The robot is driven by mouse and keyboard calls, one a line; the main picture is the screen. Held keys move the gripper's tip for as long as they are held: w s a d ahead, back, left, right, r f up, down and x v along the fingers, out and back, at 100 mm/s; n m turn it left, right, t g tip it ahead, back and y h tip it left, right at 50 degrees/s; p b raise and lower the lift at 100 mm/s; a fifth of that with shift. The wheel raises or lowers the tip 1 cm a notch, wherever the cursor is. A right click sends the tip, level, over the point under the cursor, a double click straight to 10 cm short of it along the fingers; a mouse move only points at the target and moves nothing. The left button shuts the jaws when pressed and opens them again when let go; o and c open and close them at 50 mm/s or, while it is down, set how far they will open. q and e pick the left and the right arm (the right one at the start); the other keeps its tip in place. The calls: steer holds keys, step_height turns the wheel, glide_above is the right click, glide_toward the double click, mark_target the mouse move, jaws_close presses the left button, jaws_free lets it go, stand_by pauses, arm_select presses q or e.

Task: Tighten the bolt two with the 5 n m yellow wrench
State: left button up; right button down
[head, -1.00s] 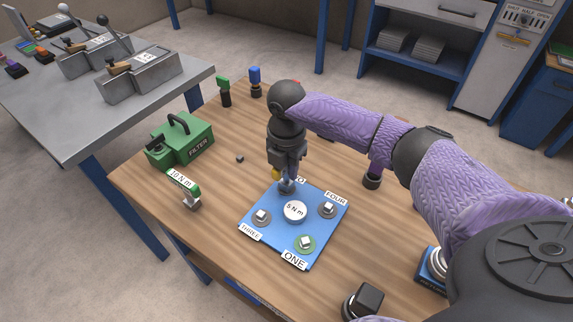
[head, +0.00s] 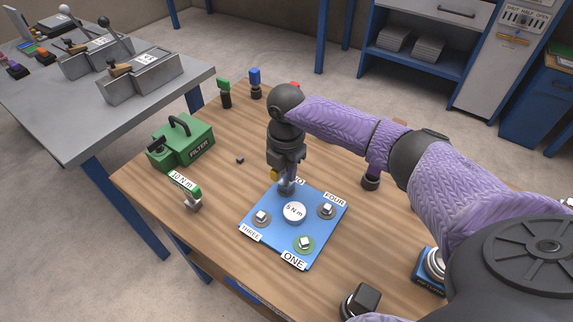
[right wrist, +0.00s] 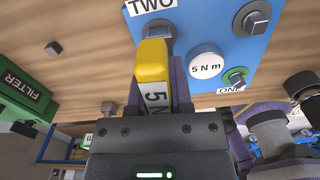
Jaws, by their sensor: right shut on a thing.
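The blue plate (head: 272,225) lies on the wooden table with bolts labelled ONE, TWO, THREE and FOUR around a white 5 N m disc (head: 295,212). My right gripper (head: 287,180) points down over the plate's far corner, at bolt two. It is shut on the yellow wrench (right wrist: 152,62), whose label starts with 5. In the right wrist view the wrench's yellow end is by bolt two (right wrist: 160,30), under the TWO label; contact is hard to tell. Bolt one (head: 305,243) has a green ring. Bolt three (head: 261,217) and bolt four (head: 327,210) have grey rings. My left gripper is not in view.
A small dark cube (head: 240,160) lies between box and arm. A black block (head: 361,302) is at the front edge.

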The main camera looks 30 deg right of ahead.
steer(key=shift+r+m+p, duration=0.15)
steer(key=shift+m+p, duration=0.85)
steer(key=shift+m, duration=0.1)
steer(key=shift+m+p, duration=0.85)
steer(key=shift+m, duration=0.35)
steer(key=shift+m+p, duration=0.95)
steer(key=shift+m, duration=0.25)
steer(key=m+p, duration=0.1)
steer(key=m, duration=0.1)
steer(key=shift+m, duration=0.4)
steer(key=shift+p, duration=0.3)
steer(key=shift+f+m, duration=0.2)
steer(key=shift+m, duration=0.1)
